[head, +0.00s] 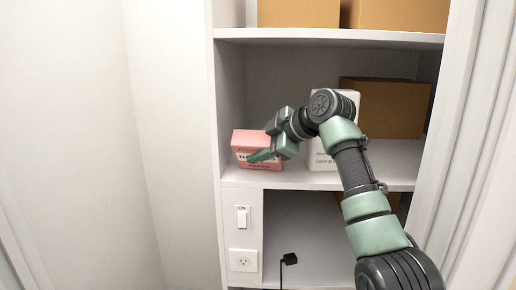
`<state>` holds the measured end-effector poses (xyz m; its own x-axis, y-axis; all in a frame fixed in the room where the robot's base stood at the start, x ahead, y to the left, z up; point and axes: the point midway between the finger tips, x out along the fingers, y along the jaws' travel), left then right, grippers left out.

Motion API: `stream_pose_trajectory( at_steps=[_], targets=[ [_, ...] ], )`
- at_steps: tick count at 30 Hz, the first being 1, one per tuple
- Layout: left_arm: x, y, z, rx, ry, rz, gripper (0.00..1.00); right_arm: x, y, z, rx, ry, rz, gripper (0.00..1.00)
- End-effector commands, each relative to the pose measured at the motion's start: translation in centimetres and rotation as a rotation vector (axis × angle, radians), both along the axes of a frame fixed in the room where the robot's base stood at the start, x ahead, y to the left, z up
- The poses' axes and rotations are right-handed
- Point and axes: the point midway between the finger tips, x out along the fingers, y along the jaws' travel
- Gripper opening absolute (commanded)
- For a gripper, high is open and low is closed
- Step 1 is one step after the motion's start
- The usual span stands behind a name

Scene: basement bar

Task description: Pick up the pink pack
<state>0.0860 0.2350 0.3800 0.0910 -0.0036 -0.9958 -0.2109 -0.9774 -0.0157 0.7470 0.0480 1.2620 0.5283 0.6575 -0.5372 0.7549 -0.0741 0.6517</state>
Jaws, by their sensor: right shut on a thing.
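The pink pack (247,143) is a small box with dark lettering on its front. It is at the left end of the middle shelf (396,178), close to the side wall. My right gripper (262,147) reaches in from the right and is shut on the pack at its right part. The gripper hides part of the pack's front and right side. I cannot tell whether the pack touches the shelf. My left gripper is not in view.
A white pack (320,160) stands right of my gripper, partly behind my arm. A brown box (402,108) stands behind it. The upper shelf (330,37) holds more brown boxes. A light switch (242,218), an outlet (243,260) and a black plug (289,259) are below.

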Motion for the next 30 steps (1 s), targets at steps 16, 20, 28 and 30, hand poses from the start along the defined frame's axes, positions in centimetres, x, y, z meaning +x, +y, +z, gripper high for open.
stream_pose_trajectory(
  at_steps=[16, 20, 28, 30],
  targets=[
    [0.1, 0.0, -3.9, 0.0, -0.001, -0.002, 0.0, -7.5, 0.0, 0.8, 0.002, -0.009, 0.001, 0.0],
    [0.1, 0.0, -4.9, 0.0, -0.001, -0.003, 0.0, -10.4, 0.0, 0.9, 0.002, -0.011, 0.001, 0.0],
    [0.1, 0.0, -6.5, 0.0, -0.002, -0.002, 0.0, -16.5, 0.0, 1.0, 0.003, -0.01, 0.0, 0.0],
    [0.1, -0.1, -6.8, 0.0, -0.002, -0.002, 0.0, -17.8, -0.1, 1.0, 0.003, -0.01, 0.0, 0.0]
  ],
)
